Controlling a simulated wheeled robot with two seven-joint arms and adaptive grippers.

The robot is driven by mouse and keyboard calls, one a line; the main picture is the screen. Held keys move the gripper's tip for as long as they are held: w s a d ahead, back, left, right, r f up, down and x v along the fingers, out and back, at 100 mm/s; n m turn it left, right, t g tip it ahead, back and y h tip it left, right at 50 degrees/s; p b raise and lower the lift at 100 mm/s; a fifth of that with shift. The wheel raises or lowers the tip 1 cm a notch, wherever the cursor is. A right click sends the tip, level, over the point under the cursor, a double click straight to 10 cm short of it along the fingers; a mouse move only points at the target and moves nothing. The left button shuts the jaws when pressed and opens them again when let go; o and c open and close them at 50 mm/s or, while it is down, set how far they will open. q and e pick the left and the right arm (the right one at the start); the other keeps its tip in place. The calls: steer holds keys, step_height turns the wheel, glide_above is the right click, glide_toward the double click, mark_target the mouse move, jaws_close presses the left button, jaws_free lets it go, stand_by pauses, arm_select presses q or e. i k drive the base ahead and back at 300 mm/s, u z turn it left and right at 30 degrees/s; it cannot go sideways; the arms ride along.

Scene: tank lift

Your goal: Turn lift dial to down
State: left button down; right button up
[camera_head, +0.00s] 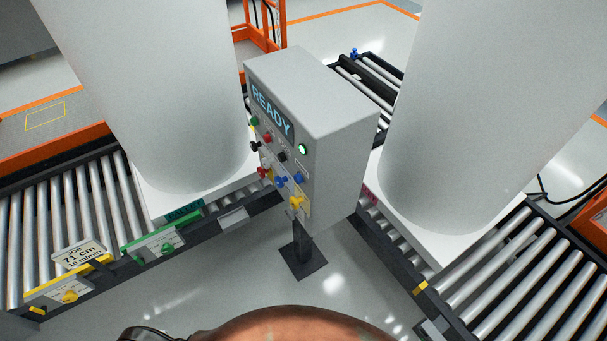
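A grey control box (344,122) stands on a dark post in the middle, with a lit "READY" display (272,112) on its front. Below the display are several small coloured knobs and buttons, including a black knob (255,146), a blue knob (298,178) and a yellow knob (297,203). A green lamp (305,150) is lit. Labels are too small to read, so I cannot tell which knob is the lift dial or where it points. Neither of my grippers shows in the head view.
Two large white tanks, left (160,90) and right (470,110), stand on roller conveyors either side of the box. The left conveyor's edge carries a yellow dial panel (88,285) and a green one (150,244). Grey floor (240,275) in front is clear.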

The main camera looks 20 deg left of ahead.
mark_target(279, 182)
steer(key=z, duration=2.45)
steer(key=k, duration=2.05)
steer(key=u, duration=2.25)
